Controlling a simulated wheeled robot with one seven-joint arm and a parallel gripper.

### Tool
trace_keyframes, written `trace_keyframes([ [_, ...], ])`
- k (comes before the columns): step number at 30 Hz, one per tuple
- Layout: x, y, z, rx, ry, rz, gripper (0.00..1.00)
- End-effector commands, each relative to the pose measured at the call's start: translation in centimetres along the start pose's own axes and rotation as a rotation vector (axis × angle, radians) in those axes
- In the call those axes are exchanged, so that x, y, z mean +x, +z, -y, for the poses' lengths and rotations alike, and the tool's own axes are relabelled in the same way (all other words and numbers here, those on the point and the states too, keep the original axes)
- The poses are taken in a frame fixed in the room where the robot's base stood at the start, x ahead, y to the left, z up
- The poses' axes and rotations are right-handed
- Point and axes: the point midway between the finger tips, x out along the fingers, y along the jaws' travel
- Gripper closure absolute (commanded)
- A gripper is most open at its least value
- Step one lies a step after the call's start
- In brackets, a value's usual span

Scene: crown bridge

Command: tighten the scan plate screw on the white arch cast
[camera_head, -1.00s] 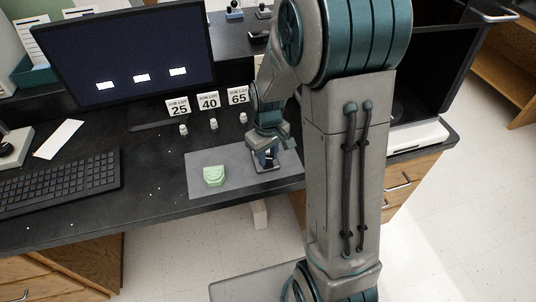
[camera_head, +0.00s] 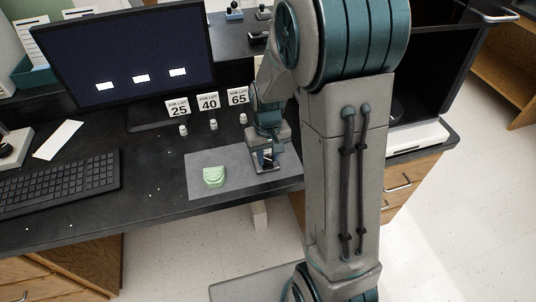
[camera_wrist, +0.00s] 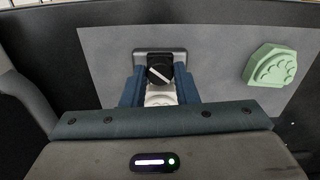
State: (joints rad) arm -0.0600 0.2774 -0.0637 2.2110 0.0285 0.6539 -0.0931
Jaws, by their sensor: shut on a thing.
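The scan plate (camera_wrist: 140,54) is a small grey plate on the grey mat, at the top middle of the wrist view. Its screw (camera_wrist: 159,71) has a round black head with a white line slanting from upper left to lower right. The white arch cast (camera_wrist: 160,98) shows in part just below the screw, between my fingers. My gripper (camera_wrist: 160,80) points down with its blue fingers shut on the screw, one on each side. In the head view my gripper (camera_head: 268,157) stands over the plate at the mat's right part, largely hiding the cast.
A green arch cast (camera_head: 214,176) lies on the mat (camera_head: 205,160), left of my gripper. Several small white pieces stand before number cards (camera_head: 208,101) behind the mat. A monitor (camera_head: 125,60) and keyboard (camera_head: 60,185) are to the left. The mat's front middle is clear.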

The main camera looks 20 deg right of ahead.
Motion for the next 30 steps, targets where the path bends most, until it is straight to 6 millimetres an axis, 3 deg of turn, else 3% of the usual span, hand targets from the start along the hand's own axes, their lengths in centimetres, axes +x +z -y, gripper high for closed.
trace_keyframes([
  [2,-0.1,-0.1,0.0,-0.001,0.0,-0.002,0.96],
  [3,-0.1,-0.1,0.0,-0.001,0.0,-0.002,0.68],
  [5,-0.1,-0.1,0.0,-0.001,0.0,-0.002,0.51],
  [17,-0.9,-0.1,0.0,-0.001,0.0,-0.003,0.51],
  [20,-2.4,-0.1,0.0,-0.001,0.0,-0.005,0.51],
  [30,-10.1,-0.1,0.0,-0.002,0.0,-0.007,0.51],
])
